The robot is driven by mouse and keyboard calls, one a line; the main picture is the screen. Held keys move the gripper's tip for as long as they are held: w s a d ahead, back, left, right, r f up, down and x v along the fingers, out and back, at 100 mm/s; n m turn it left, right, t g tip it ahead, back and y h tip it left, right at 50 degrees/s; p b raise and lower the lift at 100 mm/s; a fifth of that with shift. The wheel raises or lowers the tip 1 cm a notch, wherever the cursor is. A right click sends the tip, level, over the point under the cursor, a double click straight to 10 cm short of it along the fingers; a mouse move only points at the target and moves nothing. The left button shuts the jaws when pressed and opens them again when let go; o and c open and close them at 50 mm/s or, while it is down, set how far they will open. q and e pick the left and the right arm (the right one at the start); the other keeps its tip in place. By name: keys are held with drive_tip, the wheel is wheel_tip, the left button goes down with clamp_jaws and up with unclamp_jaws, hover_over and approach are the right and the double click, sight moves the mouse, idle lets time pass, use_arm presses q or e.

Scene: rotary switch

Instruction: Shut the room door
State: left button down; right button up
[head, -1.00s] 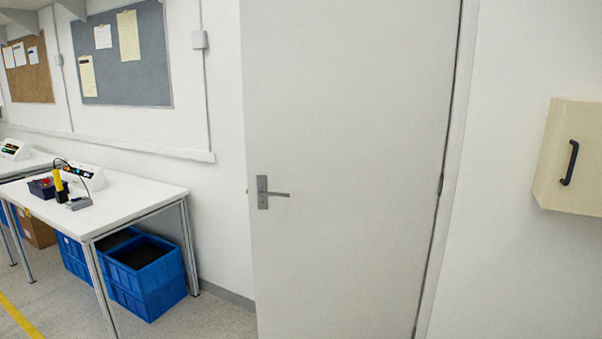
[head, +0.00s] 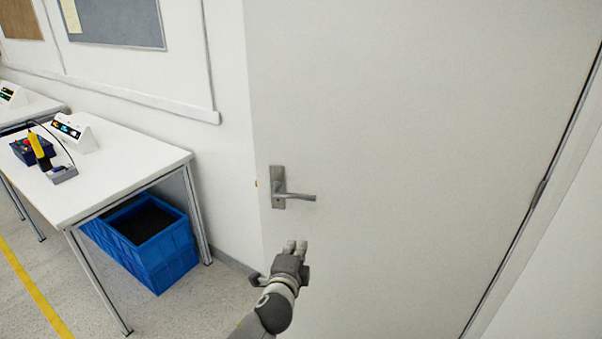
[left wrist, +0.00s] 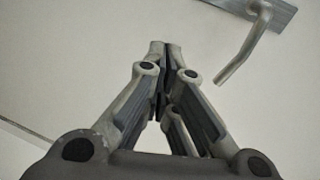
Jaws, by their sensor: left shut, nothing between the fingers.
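The room door (head: 400,150) is a plain light grey panel that fills the middle and right of the head view. It stands open, with its hinge side at the right. A metal lever handle (head: 295,196) sits near its left edge. My left gripper (head: 296,246) is shut and empty, just below the handle and in front of the door. In the left wrist view the shut fingers (left wrist: 165,48) point at the door face, and the handle (left wrist: 248,45) is at the upper right. I cannot tell whether the fingertips touch the door. My right gripper is not in view.
A white table (head: 110,172) with a yellow-handled tool (head: 40,150) stands left of the door. Blue crates (head: 150,245) are under it. A yellow line (head: 35,290) runs along the floor. Open floor lies between table and door.

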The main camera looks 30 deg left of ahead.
use_arm(q)
wheel_tip(320, 180, up, 12)
drive_tip(key=s+t+y, duration=0.1)
drive_tip(key=t+y, duration=0.1)
drive_tip(key=p, duration=0.3)
approach(301, 174)
drive_tip(key=shift+m, duration=0.3)
drive_tip(key=x, duration=0.5)
drive_tip(key=shift+w+a+r, duration=0.1)
drive_tip(key=shift+w, duration=0.2)
drive_tip(key=shift+x, duration=0.85)
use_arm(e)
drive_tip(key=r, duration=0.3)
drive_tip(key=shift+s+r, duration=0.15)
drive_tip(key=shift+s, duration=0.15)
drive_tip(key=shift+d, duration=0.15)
